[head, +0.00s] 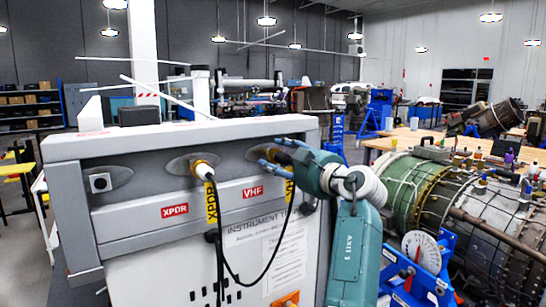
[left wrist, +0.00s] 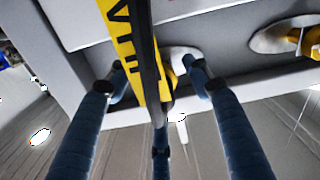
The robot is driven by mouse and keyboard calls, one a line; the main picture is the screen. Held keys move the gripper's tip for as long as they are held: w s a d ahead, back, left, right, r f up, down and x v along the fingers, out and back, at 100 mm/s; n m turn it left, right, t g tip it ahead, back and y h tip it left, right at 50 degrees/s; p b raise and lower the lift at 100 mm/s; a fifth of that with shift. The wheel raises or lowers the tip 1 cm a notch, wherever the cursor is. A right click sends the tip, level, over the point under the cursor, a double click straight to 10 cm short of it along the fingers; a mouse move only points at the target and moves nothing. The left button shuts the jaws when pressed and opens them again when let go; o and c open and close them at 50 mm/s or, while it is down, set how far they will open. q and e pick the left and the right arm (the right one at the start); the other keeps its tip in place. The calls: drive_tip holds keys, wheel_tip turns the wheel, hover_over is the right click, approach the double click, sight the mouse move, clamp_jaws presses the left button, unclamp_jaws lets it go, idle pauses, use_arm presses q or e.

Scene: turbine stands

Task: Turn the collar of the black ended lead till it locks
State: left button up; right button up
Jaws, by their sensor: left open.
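The VHF lead's yellow tag (head: 290,190) hangs beneath my left gripper (head: 273,153) at the panel's right-hand socket (head: 257,155). A dark plug part shows between the fingers, but its collar is mostly hidden. In the left wrist view my left gripper (left wrist: 155,68) is open, with its blue fingers spread around the lead. The lead's yellow tag (left wrist: 128,50) and black cable (left wrist: 143,60) cross in front of the plug, of which a yellow edge shows. I cannot tell whether the fingers touch the collar. My right gripper is not in view.
A second lead with a yellow plug (head: 204,170) sits in the middle socket above the XPDR label (head: 175,211). A square fitting (head: 100,183) is at the left socket. The grey panel housing (head: 130,149) overhangs the sockets. A turbine engine (head: 480,215) stands at right.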

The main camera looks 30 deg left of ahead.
use_arm(q)
drive_tip(key=shift+d+r, duration=0.1)
drive_tip(key=shift+d, duration=0.25)
drive_tip(key=shift+c, duration=1.2)
drive_tip(key=shift+s, duration=0.1)
drive_tip(key=c, duration=0.9)
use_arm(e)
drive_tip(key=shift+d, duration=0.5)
